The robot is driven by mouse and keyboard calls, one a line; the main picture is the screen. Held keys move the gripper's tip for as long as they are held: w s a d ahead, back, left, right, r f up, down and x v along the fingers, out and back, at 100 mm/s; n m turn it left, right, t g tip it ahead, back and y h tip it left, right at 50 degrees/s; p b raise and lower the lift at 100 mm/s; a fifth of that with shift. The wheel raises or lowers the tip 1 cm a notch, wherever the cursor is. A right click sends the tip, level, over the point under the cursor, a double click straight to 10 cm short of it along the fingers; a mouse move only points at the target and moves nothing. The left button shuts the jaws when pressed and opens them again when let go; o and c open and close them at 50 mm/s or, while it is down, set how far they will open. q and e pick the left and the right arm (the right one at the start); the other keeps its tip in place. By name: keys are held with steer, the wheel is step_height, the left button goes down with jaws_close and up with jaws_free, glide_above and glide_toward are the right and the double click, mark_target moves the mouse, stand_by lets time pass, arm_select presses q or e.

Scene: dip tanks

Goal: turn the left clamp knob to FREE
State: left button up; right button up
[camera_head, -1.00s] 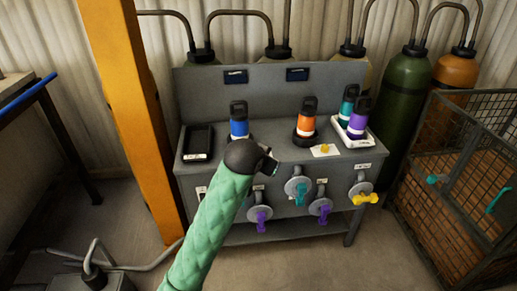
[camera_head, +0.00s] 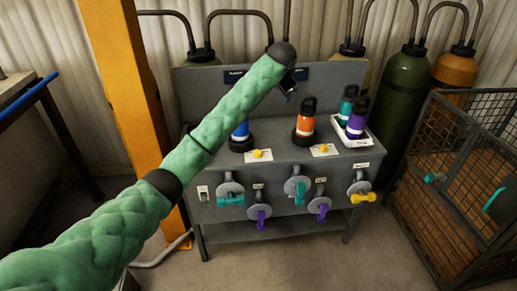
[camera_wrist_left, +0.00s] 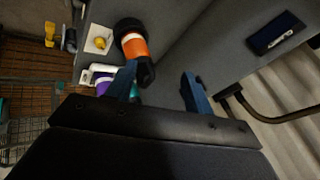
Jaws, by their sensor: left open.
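The left clamp knob (camera_head: 258,155) is a small yellow knob on a white plate at the bench top's front, before the blue bottle (camera_head: 240,131). Its marks are too small to read. A similar right knob (camera_head: 323,149) sits before the orange bottle (camera_head: 306,119). My left gripper (camera_head: 290,92) is raised above the bench, apart from both knobs, up and to the right of the left one. In the left wrist view its fingers (camera_wrist_left: 163,86) are spread, with the orange bottle (camera_wrist_left: 134,42) and one yellow knob (camera_wrist_left: 100,42) beyond. My right gripper is not in view.
A white tray (camera_head: 359,142) with teal and purple bottles stands at the bench's right. Coloured valve handles line the bench front. A yellow post (camera_head: 124,80) stands left, a wire cage (camera_head: 465,185) right. The back panel (camera_head: 190,85) rises behind the bottles.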

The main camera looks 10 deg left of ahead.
arm_select(q)
steer(key=w+a+f+m+g+y, duration=0.1)
steer(key=w+a+f+g, duration=0.1)
steer(key=f, duration=0.3)
steer(key=w+a+f+m+g, duration=0.1)
steer(key=a+f, duration=0.2)
steer(key=f, duration=0.2)
steer(key=m+g, duration=0.4)
glide_above(258, 151)
steer(key=w, duration=0.1)
step_height(258, 151, down, 11)
steer(key=shift+r, duration=0.15)
steer(key=shift+s+d+m+h, duration=0.15)
steer(key=shift+m+h, duration=0.25)
steer(key=shift+m, duration=0.5)
steer(key=shift+s+m, duration=0.15)
steer(key=shift+m, duration=0.95)
step_height(258, 151, down, 7)
steer(key=shift+s+r+p, duration=0.1)
steer(key=shift+r+p, duration=0.1)
steer(key=shift+p, duration=0.9)
steer(key=shift+f, duration=0.75)
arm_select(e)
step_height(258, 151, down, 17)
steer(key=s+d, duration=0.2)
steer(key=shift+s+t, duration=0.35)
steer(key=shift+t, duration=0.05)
arm_select(q)
steer(key=shift+c, duration=0.4)
